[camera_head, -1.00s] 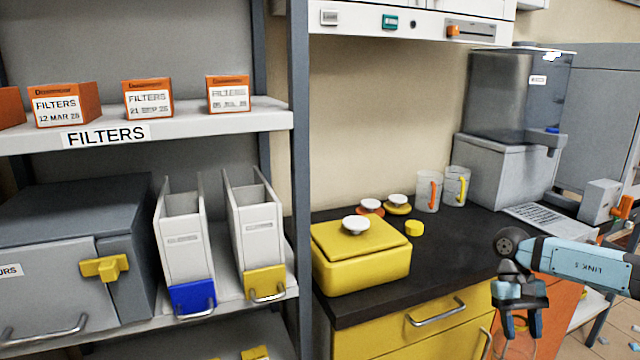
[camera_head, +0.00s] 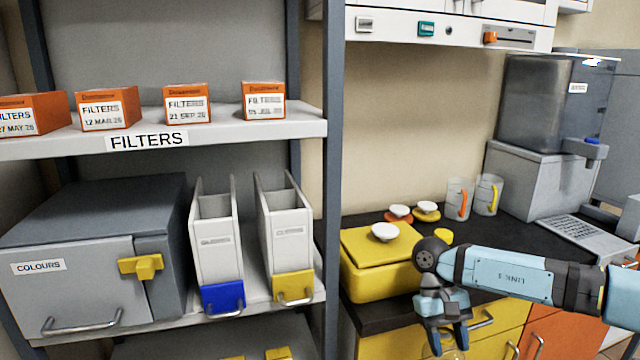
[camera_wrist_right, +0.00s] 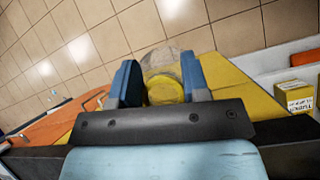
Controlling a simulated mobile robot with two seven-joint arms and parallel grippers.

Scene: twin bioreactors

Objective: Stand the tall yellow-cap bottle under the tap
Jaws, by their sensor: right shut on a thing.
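My right gripper (camera_head: 447,343) is at the bottom of the head view, in front of the yellow drawers. It is shut on a clear bottle with a yellow cap (camera_wrist_right: 165,88), which shows between the two blue fingers in the right wrist view. In the head view only a small clear part of the bottle (camera_head: 454,354) shows below the fingers; the picture edge cuts off the rest. My left gripper is not in view.
A yellow box (camera_head: 375,265) with a white-knobbed lid stands on the dark counter (camera_head: 500,232), close behind my right gripper. Two clear mugs (camera_head: 458,199) stand left of the dispenser. A shelf unit (camera_head: 335,150) with filter boxes and bins fills the left.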

